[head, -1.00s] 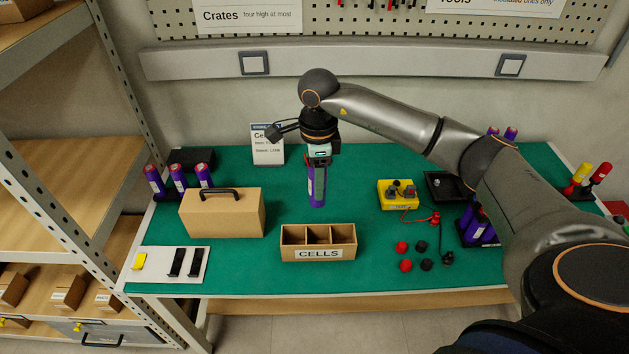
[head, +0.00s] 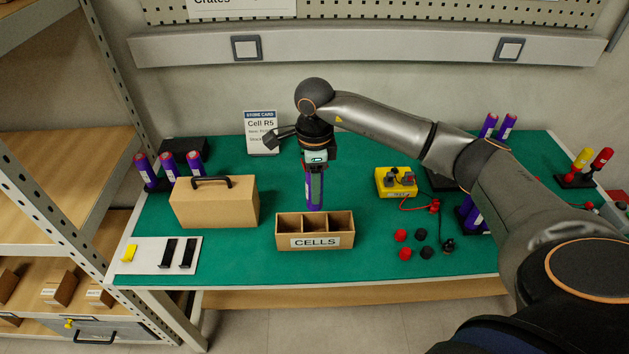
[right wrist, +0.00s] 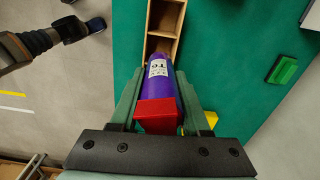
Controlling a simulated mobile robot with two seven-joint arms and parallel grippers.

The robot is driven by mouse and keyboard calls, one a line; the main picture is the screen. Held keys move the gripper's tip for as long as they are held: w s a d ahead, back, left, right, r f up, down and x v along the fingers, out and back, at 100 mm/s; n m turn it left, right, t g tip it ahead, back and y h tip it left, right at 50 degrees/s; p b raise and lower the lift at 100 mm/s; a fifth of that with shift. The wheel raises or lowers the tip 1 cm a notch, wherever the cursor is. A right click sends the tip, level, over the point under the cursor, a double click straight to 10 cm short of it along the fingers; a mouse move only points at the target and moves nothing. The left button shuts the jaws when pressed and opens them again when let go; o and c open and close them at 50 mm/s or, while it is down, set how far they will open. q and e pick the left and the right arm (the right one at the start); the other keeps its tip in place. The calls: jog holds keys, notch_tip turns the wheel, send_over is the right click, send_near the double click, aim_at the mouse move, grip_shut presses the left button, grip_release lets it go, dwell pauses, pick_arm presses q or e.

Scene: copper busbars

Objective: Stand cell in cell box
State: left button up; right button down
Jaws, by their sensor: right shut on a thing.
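My right gripper (head: 315,170) is shut on a purple cell (head: 314,193) and holds it upright, pointing down. In the right wrist view the cell (right wrist: 162,82) has a red end between the fingers and a white label reading T6. The cell box (head: 315,242), a brown open box marked CELLS with three compartments, stands on the green bench top. In the head view the cell's lower end is just behind the box's back rim. In the right wrist view the box (right wrist: 163,20) lies beyond the cell's far end. My left gripper is not in view.
Left of the box stands a brown case (head: 214,203) with a black handle. Several purple cells stand at the back left (head: 168,170). A yellow device (head: 395,183) and red and black caps (head: 412,244) lie to the right. A store card (head: 261,132) stands behind.

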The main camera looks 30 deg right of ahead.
jog(key=shift+f+b, duration=2.05)
jog(key=shift+f, duration=1.05)
jog(key=shift+f+b, duration=1.55)
jog(key=shift+f, duration=0.5)
grip_release()
jog(key=shift+s+f, duration=0.1)
